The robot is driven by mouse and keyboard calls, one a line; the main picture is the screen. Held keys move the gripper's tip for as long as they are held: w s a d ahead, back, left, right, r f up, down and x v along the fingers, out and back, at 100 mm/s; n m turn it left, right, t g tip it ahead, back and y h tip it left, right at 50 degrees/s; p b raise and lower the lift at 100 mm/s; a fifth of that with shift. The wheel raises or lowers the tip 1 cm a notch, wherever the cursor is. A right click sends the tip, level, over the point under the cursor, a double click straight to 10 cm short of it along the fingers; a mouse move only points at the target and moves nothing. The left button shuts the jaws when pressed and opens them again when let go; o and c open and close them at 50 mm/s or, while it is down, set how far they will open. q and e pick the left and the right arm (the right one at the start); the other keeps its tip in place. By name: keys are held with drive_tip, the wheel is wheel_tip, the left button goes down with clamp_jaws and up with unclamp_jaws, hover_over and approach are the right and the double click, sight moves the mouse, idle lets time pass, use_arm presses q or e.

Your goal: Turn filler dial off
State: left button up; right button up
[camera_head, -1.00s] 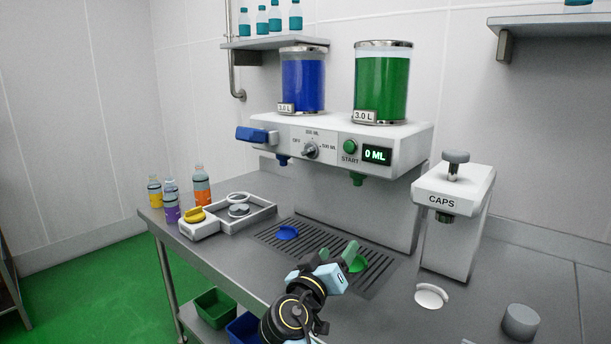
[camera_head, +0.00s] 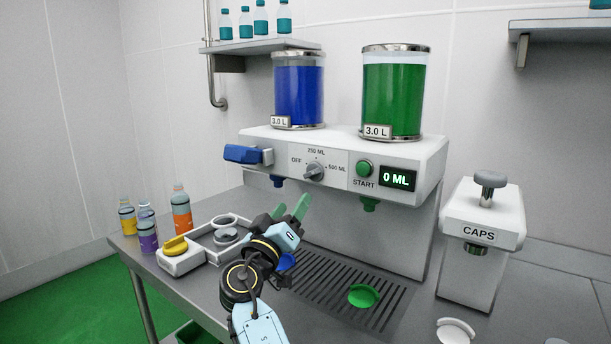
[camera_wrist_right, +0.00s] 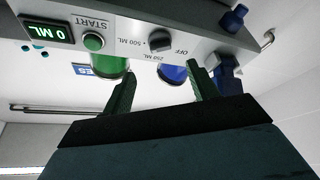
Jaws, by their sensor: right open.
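The filler dial (camera_head: 315,171) is a grey knob on the front of the white filler machine (camera_head: 410,160), with OFF to its left, 250 ML above and 500 ML to its right. Its handle lies slanted, seemingly toward the 500 ML side. In the right wrist view the dial (camera_wrist_right: 160,40) shows inverted, beyond and between my fingertips. My right gripper (camera_head: 291,208) is open and empty, below and in front of the dial, apart from it. Its green fingers also show in the right wrist view (camera_wrist_right: 162,85). My left gripper is out of view.
The green START button (camera_head: 364,168) and a display reading 0 ML (camera_head: 398,179) sit right of the dial. A blue lever (camera_head: 243,154) juts out at left. Nozzles hang above the drain grate (camera_head: 335,290). The CAPS dispenser (camera_head: 482,245) stands at right.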

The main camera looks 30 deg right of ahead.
sight(310, 176)
drive_tip(key=p+x, duration=0.1)
drive_tip(key=x, duration=0.8)
drive_tip(key=shift+w+d+r+p, duration=0.15)
drive_tip(key=shift+d+r+p, duration=0.05)
drive_tip(key=shift+d+p, duration=0.15)
drive_tip(key=shift+w+d+r, duration=0.1)
drive_tip(key=shift+w+d, duration=0.25)
drive_tip(key=shift+c, duration=0.8)
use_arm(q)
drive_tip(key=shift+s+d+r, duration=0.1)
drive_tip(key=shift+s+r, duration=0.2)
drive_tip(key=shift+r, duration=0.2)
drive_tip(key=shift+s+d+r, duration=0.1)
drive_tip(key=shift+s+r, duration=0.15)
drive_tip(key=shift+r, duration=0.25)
use_arm(e)
drive_tip(key=c, duration=0.7)
drive_tip(key=shift+c, duration=0.2)
